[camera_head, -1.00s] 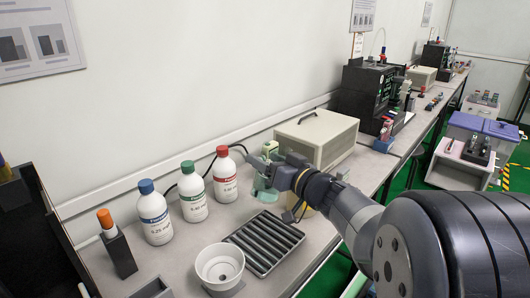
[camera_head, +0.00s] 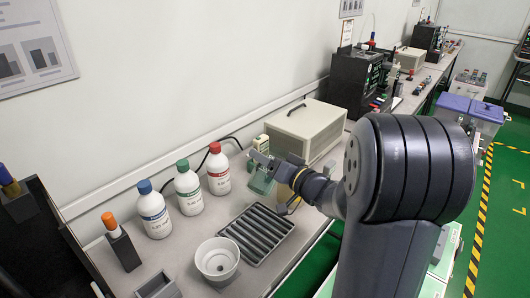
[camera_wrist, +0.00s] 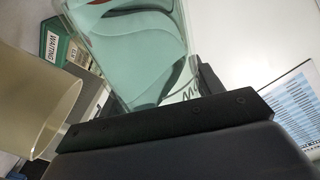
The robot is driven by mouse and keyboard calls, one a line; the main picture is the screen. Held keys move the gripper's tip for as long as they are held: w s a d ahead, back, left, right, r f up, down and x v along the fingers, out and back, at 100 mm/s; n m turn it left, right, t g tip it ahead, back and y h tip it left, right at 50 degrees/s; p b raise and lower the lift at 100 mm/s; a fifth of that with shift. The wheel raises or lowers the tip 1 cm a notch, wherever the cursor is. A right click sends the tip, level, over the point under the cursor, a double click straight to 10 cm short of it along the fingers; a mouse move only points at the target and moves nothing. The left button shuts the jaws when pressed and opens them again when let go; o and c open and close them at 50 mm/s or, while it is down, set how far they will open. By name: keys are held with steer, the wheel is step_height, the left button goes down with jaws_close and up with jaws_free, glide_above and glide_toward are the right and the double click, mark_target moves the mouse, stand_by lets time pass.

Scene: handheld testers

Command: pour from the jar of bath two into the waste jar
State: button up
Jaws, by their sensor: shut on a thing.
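My gripper (camera_head: 262,160) is shut on a clear jar of pale teal liquid (camera_head: 262,183), which hangs at the gripper near the front of the beige box. In the wrist view the jar (camera_wrist: 140,45) fills the upper middle, above the dark finger (camera_wrist: 165,125), and looks tilted in that picture. A yellowish jar (camera_head: 286,191), possibly the waste jar, stands just right of it, partly behind my wrist. A cream, open-mouthed vessel (camera_wrist: 35,100), likely the same one, is at the left of the wrist view, apart from the held jar. No label on the held jar is readable.
Blue-, green- and red-capped bottles (camera_head: 188,190) stand left along the wall. A black ribbed tray (camera_head: 256,234) and white round pot (camera_head: 217,260) lie in front. The beige box (camera_head: 306,130) is close behind my gripper.

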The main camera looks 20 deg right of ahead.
steer(key=shift+w+d+f+m+p, duration=0.15)
steer(key=shift+d+m+p, duration=0.3)
steer(key=shift+p, duration=0.55)
steer(key=shift+w+d+m+p, duration=0.25)
steer(key=shift+m+p, duration=0.3)
steer(key=shift+p, duration=0.4)
steer(key=shift+f, duration=0.15)
steer(key=shift+d+f+m+b, duration=0.1)
steer(key=shift+f+m+b, duration=0.85)
steer(key=shift+b, duration=0.65)
steer(key=shift+d+m+b, duration=0.2)
steer(key=shift+m+b, duration=0.55)
steer(key=shift+m, duration=0.8)
stand_by(2.8)
